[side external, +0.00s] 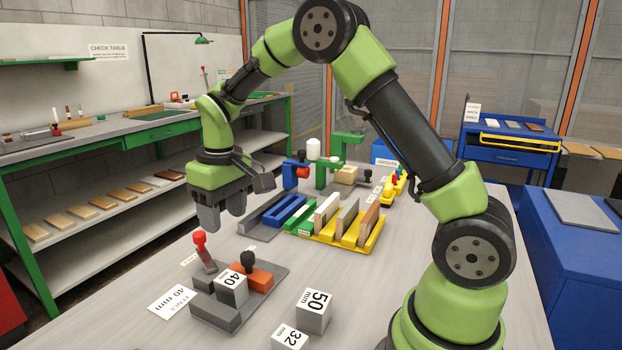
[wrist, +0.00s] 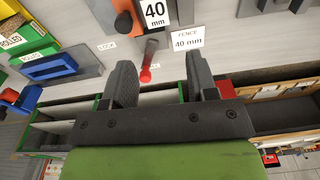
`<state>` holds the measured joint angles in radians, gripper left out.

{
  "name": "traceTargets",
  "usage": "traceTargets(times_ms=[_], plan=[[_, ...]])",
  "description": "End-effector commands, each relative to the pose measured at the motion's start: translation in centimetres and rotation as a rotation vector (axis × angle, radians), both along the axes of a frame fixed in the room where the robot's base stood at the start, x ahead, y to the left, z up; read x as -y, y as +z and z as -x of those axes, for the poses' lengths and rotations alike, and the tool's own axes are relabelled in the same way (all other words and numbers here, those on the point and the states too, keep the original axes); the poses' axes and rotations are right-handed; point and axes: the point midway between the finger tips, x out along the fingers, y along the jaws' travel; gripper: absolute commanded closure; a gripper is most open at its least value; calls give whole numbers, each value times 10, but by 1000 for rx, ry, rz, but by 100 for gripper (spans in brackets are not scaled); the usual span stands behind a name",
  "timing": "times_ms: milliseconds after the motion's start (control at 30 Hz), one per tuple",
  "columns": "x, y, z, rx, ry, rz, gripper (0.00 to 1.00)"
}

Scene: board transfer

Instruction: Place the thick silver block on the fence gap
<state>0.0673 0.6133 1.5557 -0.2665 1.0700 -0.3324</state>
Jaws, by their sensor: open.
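Three silver blocks with printed white faces show in the side external view. The block marked 40 mm (side external: 231,289) sits on the fence fixture (side external: 203,311), between its grey parts and an orange slide (side external: 255,276) with a black knob. The 50 mm block (side external: 313,312) and the 32 mm block (side external: 288,338) stand on the bare table to its right. A card (side external: 172,301) reads fence 40 mm. My gripper (side external: 222,210) is open and empty, above and behind the fixture. In the wrist view, my gripper (wrist: 158,75) shows nothing between its fingers, and the 40 mm block (wrist: 155,12) is at the top edge.
A red-handled lever (side external: 203,250) stands upright at the fixture's back left. A yellow rack (side external: 340,238) with upright boards and a grey fixture with blue bars (side external: 286,211) lie farther back. Table around the loose blocks is clear.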

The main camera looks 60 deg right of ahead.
Motion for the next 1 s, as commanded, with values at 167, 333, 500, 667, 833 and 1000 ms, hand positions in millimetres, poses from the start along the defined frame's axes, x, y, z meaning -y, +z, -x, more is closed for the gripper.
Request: traceTargets(times_ms=[167, 333, 500, 667, 833, 1000], plan=[[-15, 70, 44, 148, -76, -44, 47], [-29, 114, 101, 284, -157, -106, 47], [-40, 131, 159, 410, -228, -179, 47], [-46, 129, 197, 492, -276, -236, 47], [-48, 125, 214, 531, -300, -267, 47], [-49, 124, 216, 533, -304, -271, 47]])
